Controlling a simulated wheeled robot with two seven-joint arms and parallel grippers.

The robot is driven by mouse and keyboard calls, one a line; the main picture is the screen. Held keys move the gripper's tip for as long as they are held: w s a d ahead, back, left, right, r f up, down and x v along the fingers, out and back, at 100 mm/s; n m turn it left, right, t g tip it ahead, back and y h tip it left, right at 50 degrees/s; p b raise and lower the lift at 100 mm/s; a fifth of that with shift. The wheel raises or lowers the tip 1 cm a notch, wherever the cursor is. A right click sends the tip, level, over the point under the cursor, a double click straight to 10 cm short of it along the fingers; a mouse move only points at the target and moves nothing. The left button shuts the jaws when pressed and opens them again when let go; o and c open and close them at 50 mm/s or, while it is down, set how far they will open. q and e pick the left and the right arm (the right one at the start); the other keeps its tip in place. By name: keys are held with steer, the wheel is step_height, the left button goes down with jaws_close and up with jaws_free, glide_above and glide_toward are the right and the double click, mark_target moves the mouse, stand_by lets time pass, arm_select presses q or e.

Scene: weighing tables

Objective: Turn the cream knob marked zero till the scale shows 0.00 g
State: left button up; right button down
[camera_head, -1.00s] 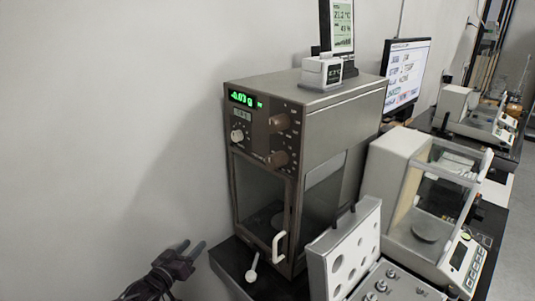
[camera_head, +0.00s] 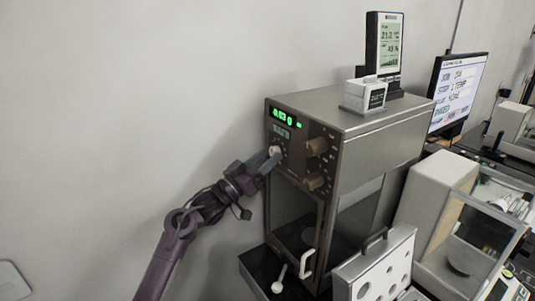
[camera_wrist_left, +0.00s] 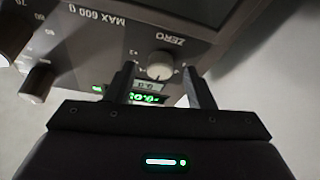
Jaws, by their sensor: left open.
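The cream knob (camera_head: 275,150) is on the upper front of the tall brown scale (camera_head: 372,135). In the left wrist view the knob (camera_wrist_left: 160,66), marked ZERO, appears upside down. My left gripper (camera_head: 270,160) is at the knob, its fingers open. In the left wrist view my left gripper (camera_wrist_left: 161,82) has one finger on each side of the knob, with a gap on both sides. The green display (camera_head: 285,117) is lit but too blurred to read for certain; it also shows, partly covered, in the wrist view (camera_wrist_left: 147,98). My right gripper is not in view.
Two brown knobs (camera_head: 316,147) sit right of the cream knob. A white door handle (camera_head: 307,263) and a small white-ended lever (camera_head: 279,280) are lower down. A weight case (camera_head: 375,270) and another balance (camera_head: 425,190) stand to the right. The wall side is clear.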

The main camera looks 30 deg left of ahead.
arm_select(q)
steer(key=shift+w+r, duration=0.1)
steer(key=shift+w, duration=0.1)
steer(key=c, duration=1)
steer(key=m+b, duration=0.1)
steer(key=m+h+b, duration=0.1)
steer(key=m+b, duration=0.1)
steer(key=shift+a+f+m+g+h+b, duration=0.1)
steer(key=shift+f+m+g+h+b, duration=0.2)
steer(key=shift+m+h+b, duration=0.1)
steer(key=m+h+b, duration=0.1)
steer(key=m+b, duration=0.1)
steer(key=m, duration=0.1)
steer(key=shift+w+r+m+g+h+b, duration=0.1)
steer(key=shift+m+g+h+b, duration=0.2)
steer(key=shift+g+h, duration=0.1)
steer(key=shift+a+r+m+g+h+b, duration=0.1)
steer(key=shift+m+g+h+b, duration=0.2)
steer(key=shift+m+b, duration=0.3)
